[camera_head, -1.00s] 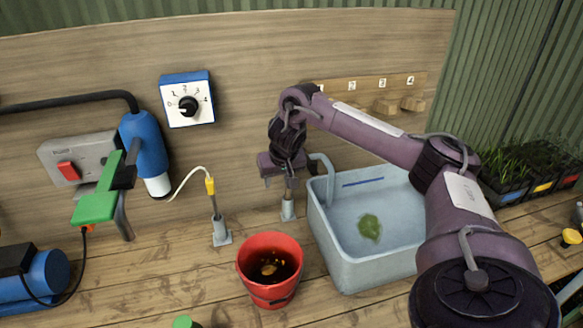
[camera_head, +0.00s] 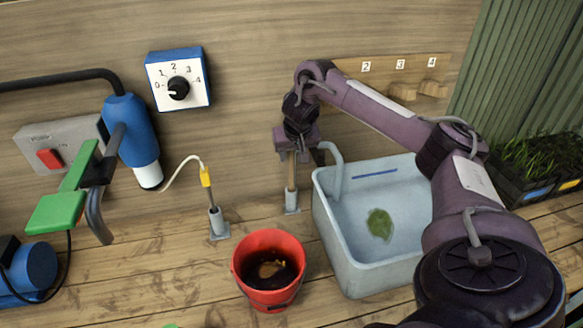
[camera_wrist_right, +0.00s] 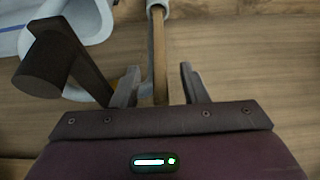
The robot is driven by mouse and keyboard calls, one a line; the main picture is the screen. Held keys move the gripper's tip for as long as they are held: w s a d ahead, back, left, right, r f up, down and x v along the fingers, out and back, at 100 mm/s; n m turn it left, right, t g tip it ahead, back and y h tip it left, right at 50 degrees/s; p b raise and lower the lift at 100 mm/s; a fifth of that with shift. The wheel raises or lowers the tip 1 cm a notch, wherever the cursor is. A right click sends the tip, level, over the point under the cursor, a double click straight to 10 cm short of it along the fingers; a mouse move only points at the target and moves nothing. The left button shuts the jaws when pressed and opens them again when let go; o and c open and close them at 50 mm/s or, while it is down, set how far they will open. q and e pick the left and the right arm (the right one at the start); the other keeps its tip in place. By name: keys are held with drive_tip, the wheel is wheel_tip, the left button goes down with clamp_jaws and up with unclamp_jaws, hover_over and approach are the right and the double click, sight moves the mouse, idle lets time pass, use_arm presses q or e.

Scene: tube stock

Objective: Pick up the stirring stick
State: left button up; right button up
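The stirring stick (camera_head: 291,177) is a thin wooden rod standing upright in a small grey holder (camera_head: 292,203) on the bench, left of the pale blue basin. My right gripper (camera_head: 292,157) is at the upper part of the stick. In the right wrist view the stick (camera_wrist_right: 160,60) runs between the two fingers of the gripper (camera_wrist_right: 160,88). A clear gap shows between the stick and the right-hand finger; the left-hand finger is closer to it. The gripper looks open. My left gripper is not in view.
The basin (camera_head: 333,235) holds water and a green patch. A red bucket (camera_head: 268,302) with dark liquid stands in front. A yellow-topped probe (camera_head: 207,178) stands in another holder to the left. The dial box (camera_head: 178,79) and numbered wooden pegs (camera_head: 403,91) are on the back board.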

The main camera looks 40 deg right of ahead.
drive_tip(key=shift+w+d+f+p, duration=0.25)
drive_tip(key=shift+f+p, duration=0.1)
drive_tip(key=shift+f, duration=0.15)
drive_tip(key=shift+w+f, duration=0.15)
drive_tip(key=shift+f, duration=0.3)
clamp_jaws()
drive_tip(key=shift+r, duration=0.15)
